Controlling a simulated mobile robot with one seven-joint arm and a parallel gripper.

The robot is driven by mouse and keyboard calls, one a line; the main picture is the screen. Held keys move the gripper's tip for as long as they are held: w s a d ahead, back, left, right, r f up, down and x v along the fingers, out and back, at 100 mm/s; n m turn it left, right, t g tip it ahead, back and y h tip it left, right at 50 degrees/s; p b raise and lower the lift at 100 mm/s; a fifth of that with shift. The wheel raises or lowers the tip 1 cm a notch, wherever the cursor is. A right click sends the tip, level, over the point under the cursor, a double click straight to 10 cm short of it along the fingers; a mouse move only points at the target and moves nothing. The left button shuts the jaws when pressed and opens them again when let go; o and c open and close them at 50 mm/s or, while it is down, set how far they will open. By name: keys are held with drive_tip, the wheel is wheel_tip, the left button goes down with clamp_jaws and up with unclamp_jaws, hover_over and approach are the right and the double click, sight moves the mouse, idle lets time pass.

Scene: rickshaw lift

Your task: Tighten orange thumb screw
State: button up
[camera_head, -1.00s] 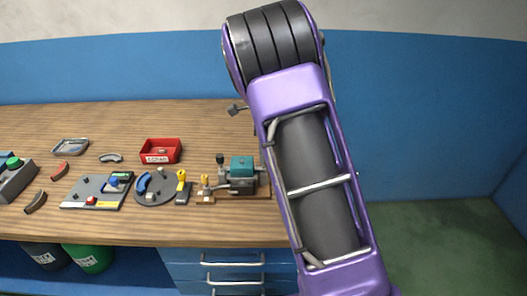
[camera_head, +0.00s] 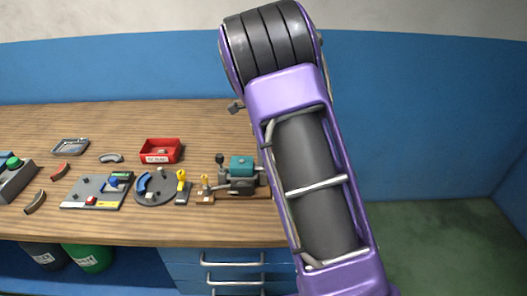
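A small orange-yellow screw-like knob (camera_head: 205,181) stands upright on a small wooden block on the workbench, left of the teal-topped machine. It is too small to tell how far it is screwed in. My purple arm fills the middle right of the view. A small dark grey piece (camera_head: 236,107) pokes out left of the arm, above the bench; it looks like part of my gripper. The rest of the gripper is hidden behind the arm, so its fingers and their opening do not show. The knob and that piece are clearly apart.
The teal-topped machine (camera_head: 242,170) stands beside my arm. A yellow-handled piece (camera_head: 182,181), a round grey fixture (camera_head: 157,192), a grey board (camera_head: 84,192) and a red bin (camera_head: 161,151) lie left on the workbench (camera_head: 130,226). The back of the bench is mostly clear.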

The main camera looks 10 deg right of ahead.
wheel_tip(320, 180, up, 17)
drive_tip(key=shift+r, duration=0.2)
idle(0.5)
